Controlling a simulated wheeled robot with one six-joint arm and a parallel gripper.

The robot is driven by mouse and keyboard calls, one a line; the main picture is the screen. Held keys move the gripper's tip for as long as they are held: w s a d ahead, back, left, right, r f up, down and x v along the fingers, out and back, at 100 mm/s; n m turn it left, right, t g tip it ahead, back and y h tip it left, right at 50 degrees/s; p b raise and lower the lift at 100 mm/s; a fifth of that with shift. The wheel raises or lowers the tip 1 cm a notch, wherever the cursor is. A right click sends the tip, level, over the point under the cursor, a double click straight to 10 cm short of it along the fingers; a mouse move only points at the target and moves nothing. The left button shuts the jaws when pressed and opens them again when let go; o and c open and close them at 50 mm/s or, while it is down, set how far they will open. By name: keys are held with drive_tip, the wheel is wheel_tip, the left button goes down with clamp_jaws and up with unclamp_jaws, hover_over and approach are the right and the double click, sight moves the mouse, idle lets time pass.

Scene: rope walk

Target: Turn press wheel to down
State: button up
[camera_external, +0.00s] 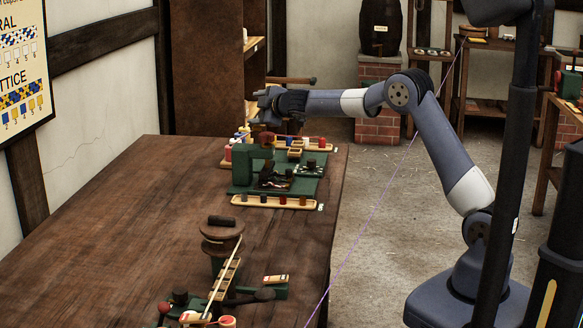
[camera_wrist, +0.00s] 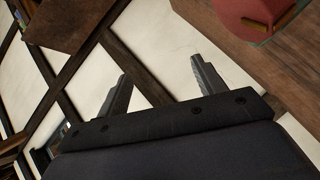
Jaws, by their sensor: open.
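A green press (camera_external: 241,172) stands on the dark wooden table, with a dark red wheel (camera_external: 267,138) at its top. My gripper (camera_external: 260,104) is above the press, its fingers pointing left. In the wrist view my gripper (camera_wrist: 159,70) shows two separated fingers with nothing between them. A red rounded part with a yellowish bar (camera_wrist: 255,14) shows at the top right of that view, apart from the fingers; it looks like the press wheel. I cannot tell which position the wheel is in.
A tray of small coloured pieces (camera_external: 277,202) lies in front of the press, and more small items lie behind it. A wooden winding device (camera_external: 222,235) stands nearer on the table (camera_external: 110,235). The table's left part is clear. A brown cabinet (camera_external: 215,70) stands behind.

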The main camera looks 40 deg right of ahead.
sight(273, 137)
drive_tip(key=shift+s+d+r+m+y, duration=0.25)
drive_tip(key=shift+s+m+y, duration=0.15)
drive_tip(key=shift+s, duration=0.15)
drive_tip(key=shift+s+d+r+m+y, duration=0.15)
drive_tip(key=shift+s+d+m+y, duration=0.1)
drive_tip(key=shift+s+m+y, duration=0.2)
drive_tip(key=s+d+f+m+y+b, duration=0.4)
drive_tip(key=s+d+f+m+y, duration=0.15)
drive_tip(key=s+f, duration=0.45)
drive_tip(key=shift+m+t, duration=0.3)
drive_tip(key=shift+t, duration=0.1)
drive_tip(key=x, duration=0.7)
drive_tip(key=p+x, duration=0.1)
drive_tip(key=x, duration=0.2)
drive_tip(key=shift+a+r, duration=0.3)
drive_tip(key=shift+r, duration=0.05)
drive_tip(key=shift+c, duration=0.4)
drive_tip(key=c, duration=0.9)
